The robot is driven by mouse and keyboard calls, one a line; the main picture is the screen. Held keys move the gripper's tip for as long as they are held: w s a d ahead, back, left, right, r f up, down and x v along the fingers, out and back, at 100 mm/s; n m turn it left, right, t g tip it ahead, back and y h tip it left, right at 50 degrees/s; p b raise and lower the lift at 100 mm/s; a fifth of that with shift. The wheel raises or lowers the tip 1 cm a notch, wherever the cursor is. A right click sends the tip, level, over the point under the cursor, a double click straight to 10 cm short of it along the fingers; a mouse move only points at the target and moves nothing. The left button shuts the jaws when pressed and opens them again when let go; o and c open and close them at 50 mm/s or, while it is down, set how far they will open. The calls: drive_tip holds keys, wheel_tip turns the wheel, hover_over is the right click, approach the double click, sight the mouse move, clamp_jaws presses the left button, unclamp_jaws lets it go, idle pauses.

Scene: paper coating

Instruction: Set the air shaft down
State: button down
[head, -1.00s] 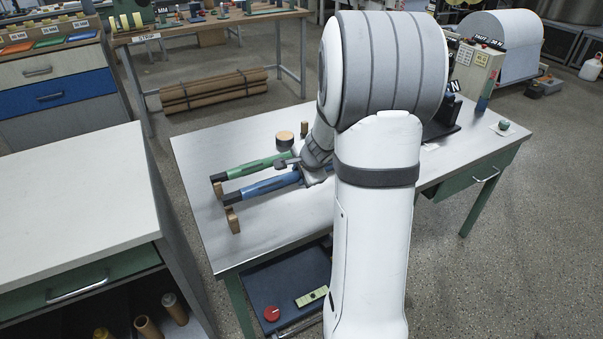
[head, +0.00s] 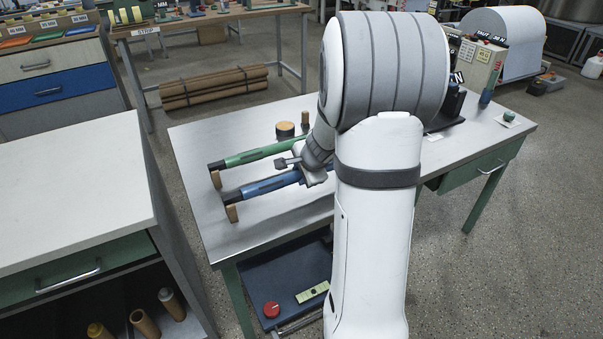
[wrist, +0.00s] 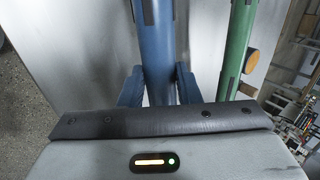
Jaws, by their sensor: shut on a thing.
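My gripper (wrist: 157,88) is shut on the blue air shaft (wrist: 156,45), with one blue finger on each side of it in the wrist view. In the head view the gripper (head: 290,168) is partly hidden by my arm. The blue shaft (head: 264,186) lies nearly level above the table, its dark left end at a small wooden block (head: 231,213). I cannot tell whether it touches the block. Its right end is hidden behind my arm. A green shaft (head: 255,155) lies beside it, farther back, its left end at another wooden block (head: 216,179).
The pale worktable (head: 190,145) has free room at its left and front. A round tan-topped disc (head: 285,129) and a wooden peg (head: 304,119) stand behind the green shaft. A tray (head: 262,278) sits below the tabletop. A white-topped cabinet (head: 70,190) stands to the left.

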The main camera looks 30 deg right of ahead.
drive_tip(key=c, duration=1)
unclamp_jaws()
drive_tip(key=p+v, duration=0.2)
drive_tip(key=v, duration=0.5)
drive_tip(key=shift+s+r+p, duration=0.25)
drive_tip(key=shift+r+p, duration=0.1)
